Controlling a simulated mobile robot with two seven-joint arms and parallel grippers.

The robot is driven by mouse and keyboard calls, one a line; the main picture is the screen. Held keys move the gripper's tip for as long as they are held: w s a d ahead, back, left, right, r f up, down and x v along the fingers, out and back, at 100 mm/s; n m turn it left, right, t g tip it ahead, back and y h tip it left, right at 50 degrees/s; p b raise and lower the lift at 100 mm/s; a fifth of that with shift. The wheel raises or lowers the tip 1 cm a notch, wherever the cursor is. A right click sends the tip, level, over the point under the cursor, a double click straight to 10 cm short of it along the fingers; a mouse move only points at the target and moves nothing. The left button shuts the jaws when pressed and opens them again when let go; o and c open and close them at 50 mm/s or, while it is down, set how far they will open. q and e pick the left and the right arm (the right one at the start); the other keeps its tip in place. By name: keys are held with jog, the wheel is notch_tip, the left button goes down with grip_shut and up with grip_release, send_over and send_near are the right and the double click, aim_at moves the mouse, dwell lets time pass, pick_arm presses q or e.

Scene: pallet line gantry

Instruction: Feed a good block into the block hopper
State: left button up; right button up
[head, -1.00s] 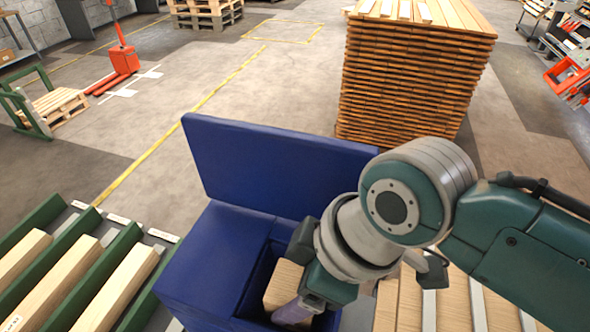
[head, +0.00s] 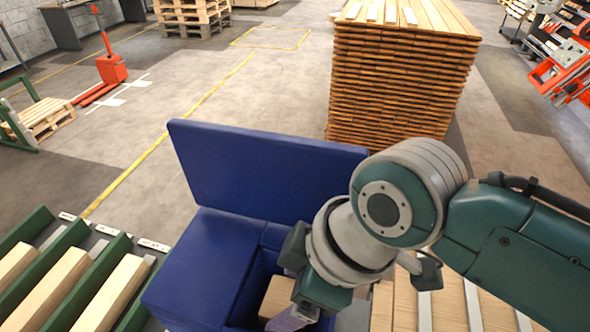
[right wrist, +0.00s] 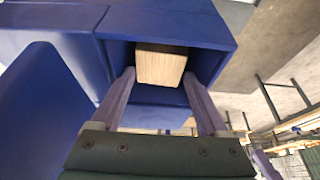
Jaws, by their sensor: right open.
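A pale wooden block (head: 278,298) sits inside the open well of the blue block hopper (head: 205,262). It also shows in the right wrist view (right wrist: 162,66), end-on within the blue walls (right wrist: 205,22). My right gripper (head: 290,300) is over the well, pointing down. In the right wrist view its two purple fingers (right wrist: 160,78) stand apart, one on each side of the block, with gaps between. The block's underside is hidden. My left gripper is not in view.
Green-railed lanes with wooden blocks (head: 112,293) lie left of the hopper. The hopper's tall blue back panel (head: 262,172) stands behind the well. A stack of boards (head: 395,85) is beyond. More boards (head: 450,305) lie under my right arm. A red pallet jack (head: 111,68) is far left.

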jog(key=v, duration=0.9)
jog(key=shift+r+b, duration=0.15)
jog(key=shift+b, duration=0.3)
jog(key=s+d+r+m+t+h+p, duration=0.1)
jog(key=s+d+r+m+h+p, duration=0.1)
jog(key=s+d+r+m+p, duration=0.2)
jog(key=s+d+r+m+t+h+p, duration=0.1)
jog(key=s+d+r+m+p, duration=0.4)
jog(key=d, duration=0.5)
jog(key=s+m+h+p, duration=0.1)
jog(key=s+m+p, duration=0.1)
jog(key=s+m, duration=0.1)
jog(key=shift+s+d, duration=0.15)
jog(key=shift+d, duration=0.2)
jog(key=shift+r, duration=0.1)
